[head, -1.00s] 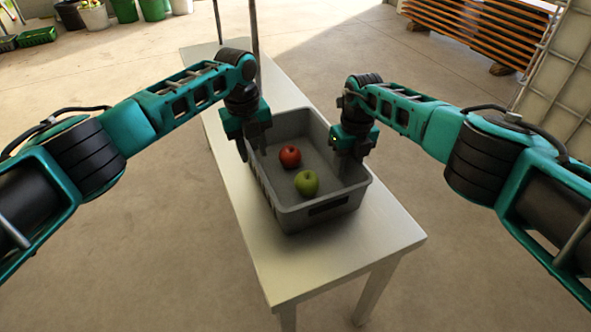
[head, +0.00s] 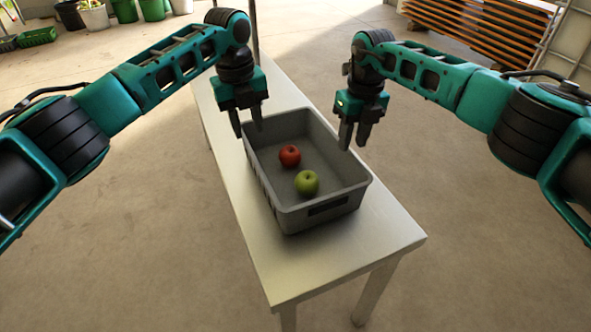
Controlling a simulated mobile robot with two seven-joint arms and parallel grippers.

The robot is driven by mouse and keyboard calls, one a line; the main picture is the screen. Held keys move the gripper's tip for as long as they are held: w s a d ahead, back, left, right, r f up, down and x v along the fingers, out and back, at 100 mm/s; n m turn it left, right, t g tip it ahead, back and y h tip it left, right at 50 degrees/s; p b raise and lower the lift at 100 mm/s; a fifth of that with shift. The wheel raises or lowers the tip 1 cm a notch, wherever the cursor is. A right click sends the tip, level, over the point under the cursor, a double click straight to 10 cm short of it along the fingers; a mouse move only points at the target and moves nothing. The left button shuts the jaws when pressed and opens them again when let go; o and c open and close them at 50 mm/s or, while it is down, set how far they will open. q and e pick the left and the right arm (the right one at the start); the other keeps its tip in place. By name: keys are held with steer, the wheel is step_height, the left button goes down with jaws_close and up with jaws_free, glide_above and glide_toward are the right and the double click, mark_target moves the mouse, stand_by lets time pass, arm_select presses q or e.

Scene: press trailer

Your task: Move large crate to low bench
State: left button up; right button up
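The large grey crate (head: 318,214) rests on the low white bench (head: 268,262). A red apple (head: 290,155) and a green apple (head: 307,182) lie inside it. My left gripper (head: 248,130) is raised near the crate's far left wall, with its two fingers apart and nothing between them. My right gripper (head: 354,140) is raised near the crate's right wall, its fingers apart and empty. Both grippers appear clear of the crate. Part of the crate's far left rim is hidden behind my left gripper.
Orange-brown stacked slats (head: 480,35) stand at the back right, near a metal mesh panel (head: 572,45). Green bins (head: 154,8) and a green basket (head: 37,37) are at the back left. The concrete floor around the bench is clear.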

step_height(320, 180, up, 4)
steer(key=shift+d, duration=0.1)
steer(key=shift+f, duration=0.1)
stand_by(0.5)
